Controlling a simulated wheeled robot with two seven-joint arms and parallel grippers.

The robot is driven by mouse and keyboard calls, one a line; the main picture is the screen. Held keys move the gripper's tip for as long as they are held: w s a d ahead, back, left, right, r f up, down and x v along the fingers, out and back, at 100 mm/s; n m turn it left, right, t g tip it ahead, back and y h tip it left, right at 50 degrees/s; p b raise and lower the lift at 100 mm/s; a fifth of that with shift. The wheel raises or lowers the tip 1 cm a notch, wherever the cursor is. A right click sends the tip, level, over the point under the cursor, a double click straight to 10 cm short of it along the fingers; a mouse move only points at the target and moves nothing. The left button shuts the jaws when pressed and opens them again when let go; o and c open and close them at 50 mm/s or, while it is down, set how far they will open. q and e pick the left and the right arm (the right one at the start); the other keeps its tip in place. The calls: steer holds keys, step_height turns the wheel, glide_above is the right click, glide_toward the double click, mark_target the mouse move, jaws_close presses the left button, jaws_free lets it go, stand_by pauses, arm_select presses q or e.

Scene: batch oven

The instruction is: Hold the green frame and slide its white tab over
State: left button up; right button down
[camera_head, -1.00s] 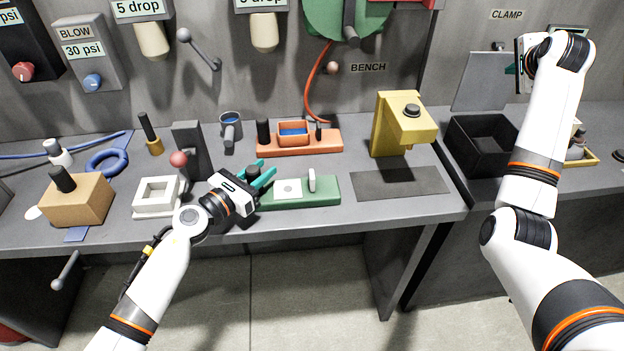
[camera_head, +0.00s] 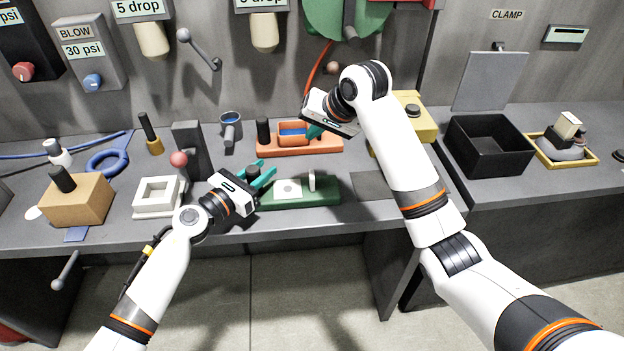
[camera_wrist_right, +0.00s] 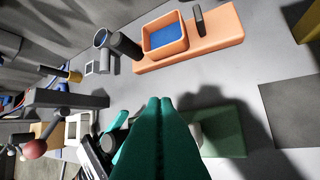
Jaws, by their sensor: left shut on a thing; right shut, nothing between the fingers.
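The green frame (camera_head: 325,193) lies flat on the bench in front of the orange fixture. Its upright white tab (camera_head: 312,181) stands near the middle, beside a white plate with a small hole (camera_head: 287,189). My left gripper (camera_head: 262,177) is shut on the black knob (camera_head: 253,171) at the frame's left end. My right gripper (camera_head: 315,131) is shut and empty, above and behind the frame. In the right wrist view its closed teal fingers (camera_wrist_right: 160,135) cover part of the green frame (camera_wrist_right: 222,134), and the tab is mostly hidden there.
An orange fixture (camera_head: 272,147) with a blue-filled tray stands just behind the frame. A yellow press (camera_head: 424,128) is partly behind my right arm. A dark mat (camera_head: 370,184) lies right of the frame. A white square ring (camera_head: 157,197) and a red-knobbed lever (camera_head: 178,159) stand left.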

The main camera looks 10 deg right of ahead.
mark_target(314, 178)
arm_select(q)
steer(key=shift+f, duration=0.1)
arm_select(e)
steer(key=shift+n+g, duration=0.6)
steer(key=shift+n, duration=0.2)
steer(key=shift+s+a+f, duration=0.45)
steer(key=shift+a+f, duration=0.15)
steer(key=shift+f, duration=1.3)
steer(key=shift+s+a+f, duration=0.5)
steer(key=shift+a+f, duration=0.15)
steer(key=shift+f, duration=1.25)
steer(key=shift+s+a+f, duration=0.45)
steer(key=shift+a+f, duration=0.15)
steer(key=shift+f, duration=1.3)
steer(key=shift+d, duration=0.1)
arm_select(q)
steer(key=shift+a, duration=0.1)
arm_select(e)
steer(key=shift+d, duration=2.25)
steer(key=shift+a+r, duration=0.1)
steer(key=shift+a, duration=0.6)
steer(key=shift+r, duration=3.45)
arm_select(q)
steer(key=o, duration=1.2)
arm_select(e)
steer(key=shift+w, duration=0.1)
